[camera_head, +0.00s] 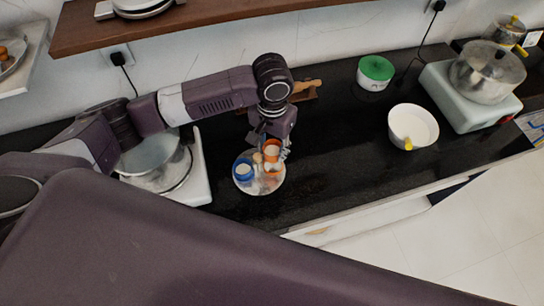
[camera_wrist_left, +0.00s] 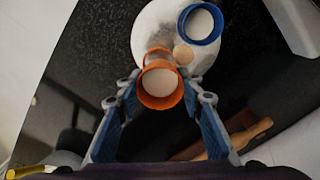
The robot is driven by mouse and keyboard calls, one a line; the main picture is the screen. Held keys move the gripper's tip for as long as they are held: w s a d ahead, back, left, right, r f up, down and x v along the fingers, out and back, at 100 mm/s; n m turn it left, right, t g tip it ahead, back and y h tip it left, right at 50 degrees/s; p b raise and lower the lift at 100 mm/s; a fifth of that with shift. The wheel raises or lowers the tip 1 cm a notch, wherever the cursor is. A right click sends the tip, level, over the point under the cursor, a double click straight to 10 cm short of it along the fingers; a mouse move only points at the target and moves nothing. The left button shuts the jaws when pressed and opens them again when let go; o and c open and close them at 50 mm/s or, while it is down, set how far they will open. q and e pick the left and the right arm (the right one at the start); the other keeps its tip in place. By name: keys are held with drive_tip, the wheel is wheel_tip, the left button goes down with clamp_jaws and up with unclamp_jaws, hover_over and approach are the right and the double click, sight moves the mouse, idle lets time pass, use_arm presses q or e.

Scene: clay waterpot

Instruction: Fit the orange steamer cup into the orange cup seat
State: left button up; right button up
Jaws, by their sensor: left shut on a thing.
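My left gripper (camera_head: 276,150) is shut on the orange steamer cup (camera_head: 271,146), at the back edge of a round white plate (camera_head: 271,187). In the left wrist view the cup (camera_wrist_left: 160,101) sits between the two fingers (camera_wrist_left: 160,88), its round opening facing the camera with a pale inside. The orange cup seat (camera_head: 272,170) stands on the plate in front of the held cup. In the left wrist view the seat (camera_wrist_left: 158,52) is partly hidden behind the cup. I cannot tell whether they touch. My right gripper is not in view.
A blue cup-like ring (camera_head: 243,164) stands on the plate's left, with a small tan round piece (camera_wrist_left: 183,54) beside it. A wooden-handled item (camera_head: 306,86) lies behind the gripper. The counter between is clear.

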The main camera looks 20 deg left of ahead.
sight(273, 167)
use_arm(q)
drive_tip(key=shift+d+f, duration=0.1)
drive_tip(key=shift+f, duration=0.75)
wheel_tip(273, 167, down, 4)
drive_tip(key=shift+f+p, duration=0.1)
drive_tip(key=shift+p, duration=0.2)
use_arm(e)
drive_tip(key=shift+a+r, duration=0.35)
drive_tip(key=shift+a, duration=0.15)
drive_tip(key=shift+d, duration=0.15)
use_arm(q)
drive_tip(key=shift+s+f, duration=0.1)
drive_tip(key=shift+f, duration=0.05)
drive_tip(key=shift+s+f, duration=0.4)
drive_tip(key=shift+f, duration=0.1)
drive_tip(key=o, duration=0.9)
drive_tip(key=shift+w+f, duration=0.1)
drive_tip(key=shift+o, duration=0.2)
drive_tip(key=shift+w+f, duration=0.15)
drive_tip(key=shift+w, duration=0.15)
